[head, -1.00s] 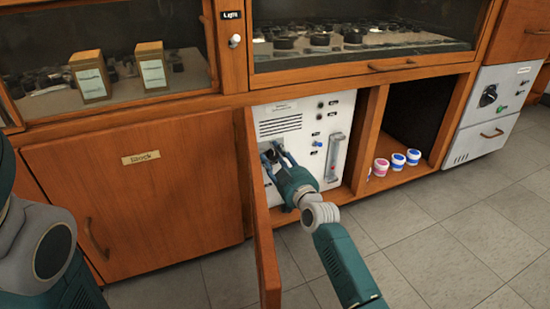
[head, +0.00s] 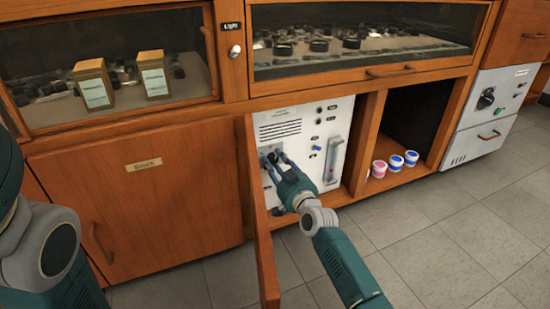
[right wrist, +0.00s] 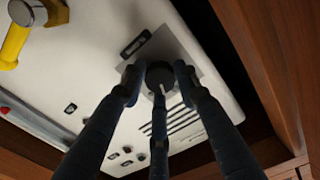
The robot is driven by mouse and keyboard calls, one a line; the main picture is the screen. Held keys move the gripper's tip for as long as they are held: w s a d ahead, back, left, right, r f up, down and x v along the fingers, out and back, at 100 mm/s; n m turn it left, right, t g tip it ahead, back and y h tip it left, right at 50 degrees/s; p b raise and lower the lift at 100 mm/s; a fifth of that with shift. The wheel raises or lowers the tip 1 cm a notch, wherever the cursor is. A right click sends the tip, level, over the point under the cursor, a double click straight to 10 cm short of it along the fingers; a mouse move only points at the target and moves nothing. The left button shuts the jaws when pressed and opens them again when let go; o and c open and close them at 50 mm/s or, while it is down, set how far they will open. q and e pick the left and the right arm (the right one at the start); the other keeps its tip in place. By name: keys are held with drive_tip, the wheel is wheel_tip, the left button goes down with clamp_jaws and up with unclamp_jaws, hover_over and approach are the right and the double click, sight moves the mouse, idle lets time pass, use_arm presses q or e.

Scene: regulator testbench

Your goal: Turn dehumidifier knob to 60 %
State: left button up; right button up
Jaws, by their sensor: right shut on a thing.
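The dehumidifier is a white front panel (head: 338,115) inside the open cabinet in the head view. Its dark round knob (right wrist: 159,74) sits on a grey plate in the right wrist view, with a light mark on its lower side in that picture. No scale is readable. My right gripper (head: 272,156) reaches to the left side of the panel. In the right wrist view its fingertips (right wrist: 157,78) are around the knob, shut on it. The knob is mostly hidden by the fingers in the head view. Only my left arm shows at the left edge, not its gripper.
An open wooden door (head: 258,220) stands close left of my right arm. A flowmeter (head: 334,158) is on the panel's right side. Several small jars, including a pink-lidded one (head: 379,168), stand in the compartment to the right. A yellow handle (right wrist: 14,45) shows in the wrist view.

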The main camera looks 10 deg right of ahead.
drive_tip(key=m, duration=0.2)
drive_tip(key=m+p, duration=0.1)
drive_tip(key=m, duration=0.1)
drive_tip(key=shift+w+r+m, duration=0.1)
drive_tip(key=shift+r+m, duration=0.2)
drive_tip(key=shift+r, duration=0.05)
drive_tip(key=shift+d+m, duration=0.2)
drive_tip(key=shift+m, duration=1.2)
drive_tip(key=shift+d+r, duration=0.1)
drive_tip(key=o, duration=1.1)
drive_tip(key=shift+o, duration=0.2)
drive_tip(key=shift+f, duration=0.25)
drive_tip(key=shift+s+f, duration=0.1)
drive_tip(key=shift+s, duration=0.45)
drive_tip(key=s+d, duration=0.2)
drive_tip(key=s, duration=0.8)
drive_tip(key=shift+s, duration=0.35)
drive_tip(key=shift+d, duration=0.1)
